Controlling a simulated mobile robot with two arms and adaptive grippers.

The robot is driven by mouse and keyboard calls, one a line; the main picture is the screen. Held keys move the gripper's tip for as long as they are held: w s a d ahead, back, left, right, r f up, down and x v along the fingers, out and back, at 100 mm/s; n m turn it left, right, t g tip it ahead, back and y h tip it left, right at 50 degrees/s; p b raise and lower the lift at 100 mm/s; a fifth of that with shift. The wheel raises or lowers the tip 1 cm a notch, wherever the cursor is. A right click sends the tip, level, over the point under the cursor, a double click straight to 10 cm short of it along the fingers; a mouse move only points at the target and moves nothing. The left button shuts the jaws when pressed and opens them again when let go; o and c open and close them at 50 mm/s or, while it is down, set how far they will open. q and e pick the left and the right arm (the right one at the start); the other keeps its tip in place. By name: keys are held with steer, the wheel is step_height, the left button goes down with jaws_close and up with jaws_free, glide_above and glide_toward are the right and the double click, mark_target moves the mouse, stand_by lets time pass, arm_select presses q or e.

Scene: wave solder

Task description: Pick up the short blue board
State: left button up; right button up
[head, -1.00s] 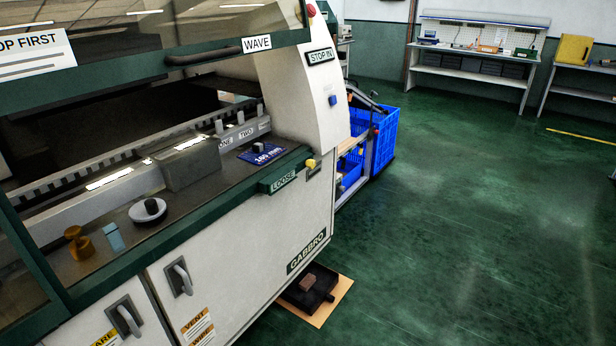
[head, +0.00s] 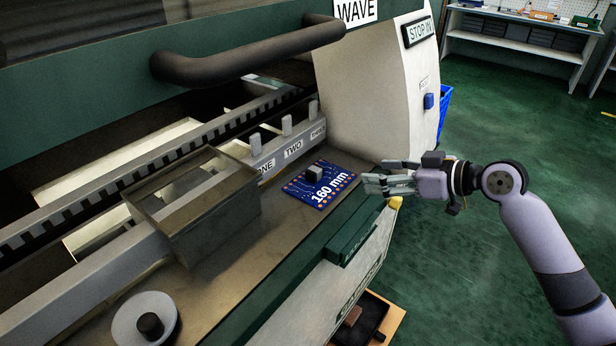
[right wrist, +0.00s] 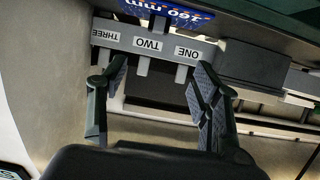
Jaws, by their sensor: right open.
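The short blue board (head: 332,182), marked "160 mm" and with a dark square knob on its face, lies flat on the machine's ledge. My right gripper (head: 374,180) comes in from the right and hangs just right of the board, apart from it, its fingers pointing left. In the right wrist view, my right gripper (right wrist: 158,78) shows two spread fingers with nothing between them. The board (right wrist: 170,12) also shows there, upside down and cut off at the top edge. My left gripper is not in view.
A rail with pegs labelled ONE, TWO and THREE (head: 292,150) runs behind the board. A metal box (head: 190,215) stands to its left. A round knob (head: 148,322) sits nearer on the ledge. A thick dark handle (head: 250,55) hangs above. A green LOOSE plate (head: 355,232) lines the front edge.

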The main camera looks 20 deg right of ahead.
steer(key=p, duration=0.2)
glide_toward(320, 172)
steer(key=shift+w+a+f, duration=0.15)
steer(key=shift+w+a, duration=0.85)
steer(key=shift+a, duration=0.05)
steer(key=x, duration=0.2)
steer(key=p+x, duration=0.1)
steer(key=x, duration=0.2)
steer(key=shift+w+d+f, duration=0.15)
steer(key=shift+f, duration=0.15)
steer(key=shift+w+a+f, duration=0.2)
steer(key=shift+w+f, duration=0.05)
steer(key=shift+d, duration=0.1)
jaws_close()
